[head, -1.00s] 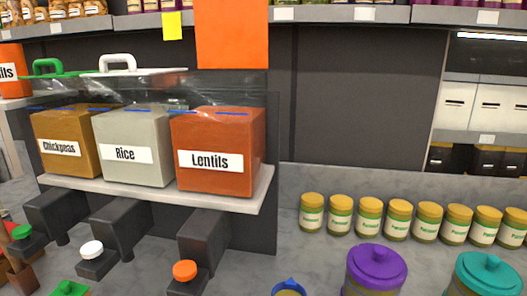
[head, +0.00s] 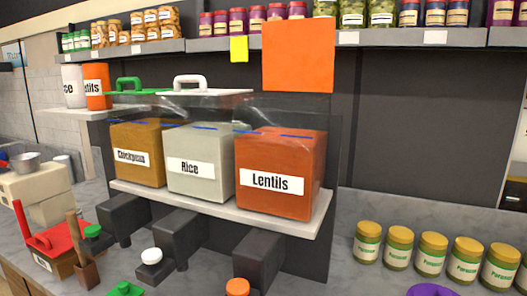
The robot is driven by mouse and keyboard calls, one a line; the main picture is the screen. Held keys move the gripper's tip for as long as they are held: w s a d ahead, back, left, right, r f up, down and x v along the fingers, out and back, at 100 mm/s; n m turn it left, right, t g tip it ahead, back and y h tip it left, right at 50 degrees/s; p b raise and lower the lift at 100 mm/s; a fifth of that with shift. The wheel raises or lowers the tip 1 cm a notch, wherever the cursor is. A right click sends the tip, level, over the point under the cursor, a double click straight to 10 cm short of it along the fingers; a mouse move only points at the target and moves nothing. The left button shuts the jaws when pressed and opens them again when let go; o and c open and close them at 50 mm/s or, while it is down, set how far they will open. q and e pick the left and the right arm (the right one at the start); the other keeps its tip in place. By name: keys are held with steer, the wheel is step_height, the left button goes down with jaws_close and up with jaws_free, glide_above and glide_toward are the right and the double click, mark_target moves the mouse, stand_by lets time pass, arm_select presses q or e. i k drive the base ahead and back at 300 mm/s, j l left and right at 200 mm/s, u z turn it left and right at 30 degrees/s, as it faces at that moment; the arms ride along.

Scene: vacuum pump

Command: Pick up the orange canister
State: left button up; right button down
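An orange canister (head: 97,86) with a partly visible label ending in "tils" stands at the left of the head view, on a pale shelf beside a white canister (head: 72,87). An orange-red bin labelled Lentils (head: 276,198) sits in the clear dispenser, right of the Rice bin (head: 201,187) and the Chickpeas bin (head: 137,174). Neither of my grippers is in view.
An upright orange panel (head: 297,56) rises behind the Lentils bin. Dark spouts with coloured knobs stick out below the dispenser. Several yellow-lidded jars (head: 398,249) line the counter at right. A red-lidded box (head: 62,243) stands at lower left.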

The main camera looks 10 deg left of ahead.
mark_target(97, 77)
steer(key=u, duration=1.4)
